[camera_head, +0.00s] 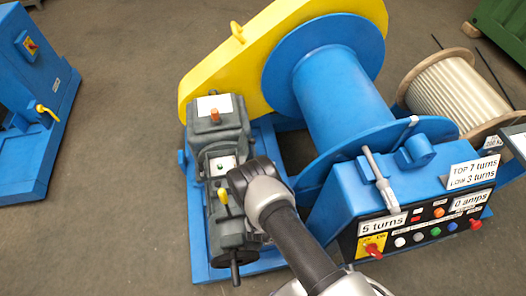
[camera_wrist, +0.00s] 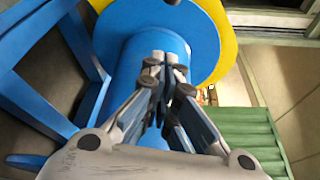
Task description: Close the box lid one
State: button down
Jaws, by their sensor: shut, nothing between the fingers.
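A grey motor and gearbox unit (camera_head: 228,215) stands on the blue frame left of the drum. Its upper grey box (camera_head: 232,132) carries a white label and an orange knob, and a smaller panel with a green button (camera_head: 220,167) sits below. I cannot tell which part is box lid one, or whether a lid is open. My gripper (camera_wrist: 165,60) is shut and empty in the wrist view, in front of the blue drum (camera_wrist: 150,42). In the head view my dark wrist covers part of the grey unit's right side, and my fingertips cannot be made out.
The large blue drum (camera_head: 335,90) and yellow chain guard (camera_head: 235,52) stand behind. A blue control box (camera_head: 405,195) with buttons and labels is at right, close to my arm. A pale rope reel (camera_head: 445,92) stands farther right. Open floor (camera_head: 115,150) lies left, before a blue cabinet (camera_head: 35,110).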

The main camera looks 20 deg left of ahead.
aim_at(247, 149)
jog(key=b+x, duration=0.4)
jog(key=x, duration=0.6)
jog(key=shift+s+a+r, duration=0.25)
jog(key=shift+s+a, duration=0.3)
jog(key=shift+a, duration=0.25)
jog(key=shift+s+a+r, duration=0.25)
jog(key=shift+s+a, duration=0.3)
jog(key=shift+a, duration=0.25)
